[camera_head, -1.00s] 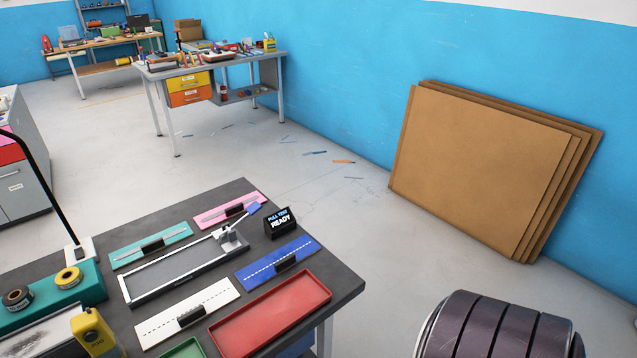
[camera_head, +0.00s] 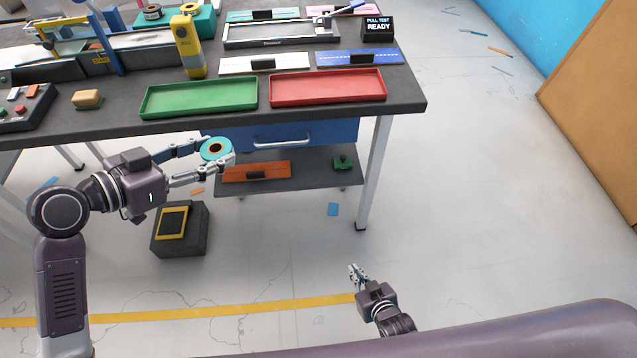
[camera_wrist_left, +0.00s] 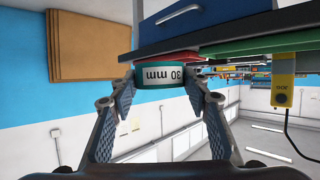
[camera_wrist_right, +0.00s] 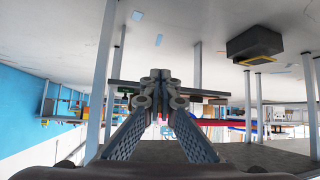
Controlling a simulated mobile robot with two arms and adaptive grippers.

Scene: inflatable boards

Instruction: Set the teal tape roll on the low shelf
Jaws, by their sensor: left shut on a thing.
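The teal tape roll (camera_head: 216,149) has a brown core and is held between the fingertips of my left gripper (camera_head: 210,160). In the left wrist view the roll (camera_wrist_left: 168,75) shows a "30 mm" label between the two fingers. It is in front of the bench's blue drawer, above and left of the low shelf (camera_head: 313,177). The low shelf hangs under the bench and bears an orange board (camera_head: 256,171) and a small green item (camera_head: 343,162). My right gripper (camera_head: 355,272) is low over the floor, away from the bench; its fingertips are together in the right wrist view (camera_wrist_right: 158,78).
The bench top above the shelf carries a green tray (camera_head: 198,97) and a red tray (camera_head: 328,87) along its front edge. A bench leg (camera_head: 374,172) stands right of the shelf. A dark box (camera_head: 180,229) sits on the floor below my left gripper. Bare shelf shows between the orange board and green item.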

